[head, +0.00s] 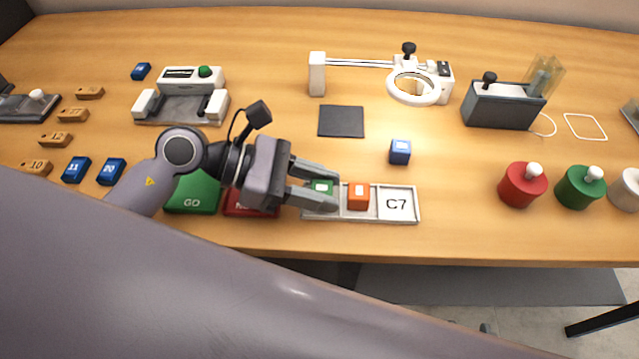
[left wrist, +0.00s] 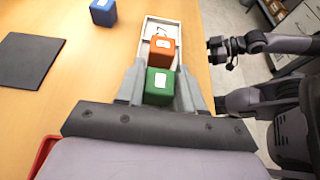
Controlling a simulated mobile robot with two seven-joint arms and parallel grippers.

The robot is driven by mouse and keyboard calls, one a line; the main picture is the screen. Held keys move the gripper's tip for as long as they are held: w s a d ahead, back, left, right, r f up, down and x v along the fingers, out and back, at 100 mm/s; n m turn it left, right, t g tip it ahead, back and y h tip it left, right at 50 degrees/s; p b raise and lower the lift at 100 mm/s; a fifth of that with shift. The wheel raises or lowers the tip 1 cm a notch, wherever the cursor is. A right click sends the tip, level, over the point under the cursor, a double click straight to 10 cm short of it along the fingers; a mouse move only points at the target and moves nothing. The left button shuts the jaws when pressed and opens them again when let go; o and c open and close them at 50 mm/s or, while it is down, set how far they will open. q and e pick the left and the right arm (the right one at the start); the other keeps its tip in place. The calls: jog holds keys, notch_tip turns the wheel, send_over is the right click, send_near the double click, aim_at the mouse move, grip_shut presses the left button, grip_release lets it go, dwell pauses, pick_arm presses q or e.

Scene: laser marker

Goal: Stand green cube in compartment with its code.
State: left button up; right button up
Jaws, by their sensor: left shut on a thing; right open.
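A green cube (head: 320,188) with a white label is between the fingers of my left gripper (head: 316,190), which is shut on it. It also shows in the left wrist view (left wrist: 158,86). It is at the left compartment of a pale tray (head: 418,188); I cannot tell whether it touches the floor. An orange cube (head: 358,196) stands in the middle compartment, right beside the green one. The right compartment is empty and its floor reads C7 (head: 397,204). The green cube's code is too small to read. My right gripper (left wrist: 222,50) is open and empty, away from the table.
A blue cube (head: 400,151) stands behind the tray, near a dark square mat (head: 341,121). A green GO plate (head: 193,194) and a red plate (head: 248,203) lie left of the tray. Red (head: 522,186) and green (head: 580,187) knobbed pots stand right; the table between is clear.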

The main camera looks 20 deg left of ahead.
pick_arm(q)
jog(key=o, duration=1.2)
jog(key=shift+a, duration=0.1)
jog(key=b+v, duration=0.1)
jog(key=v, duration=0.4)
jog(key=shift+s+a, duration=0.1)
jog(key=shift+a, duration=0.1)
jog(key=shift+v, duration=0.8)
jog(key=shift+r, duration=0.15)
jog(key=shift+d, duration=0.1)
